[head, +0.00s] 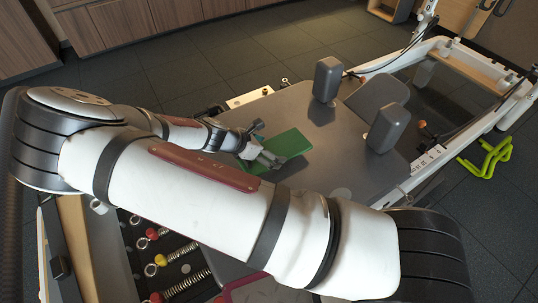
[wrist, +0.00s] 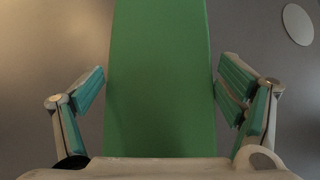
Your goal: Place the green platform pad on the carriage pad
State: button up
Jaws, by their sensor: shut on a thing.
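The green platform pad (head: 290,143) is a flat green rectangle over the grey carriage pad (head: 345,160). I cannot tell if it lies flat on it or is slightly above. My gripper (head: 262,157) is at the pad's near left end and shut on it. In the wrist view, the green pad (wrist: 160,80) runs up the middle between the two teal-lined fingers of my gripper (wrist: 162,95). The grey surface of the carriage pad (wrist: 265,50) shows on both sides. The pad's near end is hidden by my gripper.
Two dark shoulder rests (head: 327,80) and (head: 387,128) stand up from the carriage, with a grey headrest (head: 377,94) between them. Springs (head: 185,284) with coloured ends lie at the lower left. A lime-green stand (head: 487,157) is on the floor at right.

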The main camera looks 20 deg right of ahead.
jog(key=shift+w+d+f+b, duration=0.1)
jog(key=shift+w+f+b, duration=0.1)
jog(key=shift+f+b, duration=0.3)
jog(key=shift+w+d+f+b, duration=0.1)
jog(key=shift+w+f+b, duration=0.1)
jog(key=shift+f, duration=0.5)
jog(key=shift+w+d+f+b, duration=0.1)
jog(key=shift+w+f+b, duration=0.1)
jog(key=shift+f+b, duration=0.3)
jog(key=shift+f, duration=0.1)
jog(key=o, duration=1)
jog(key=shift+o, duration=0.2)
jog(key=shift+a, duration=0.1)
jog(key=p+v, duration=0.4)
jog(key=v, duration=0.8)
jog(key=shift+s, duration=0.1)
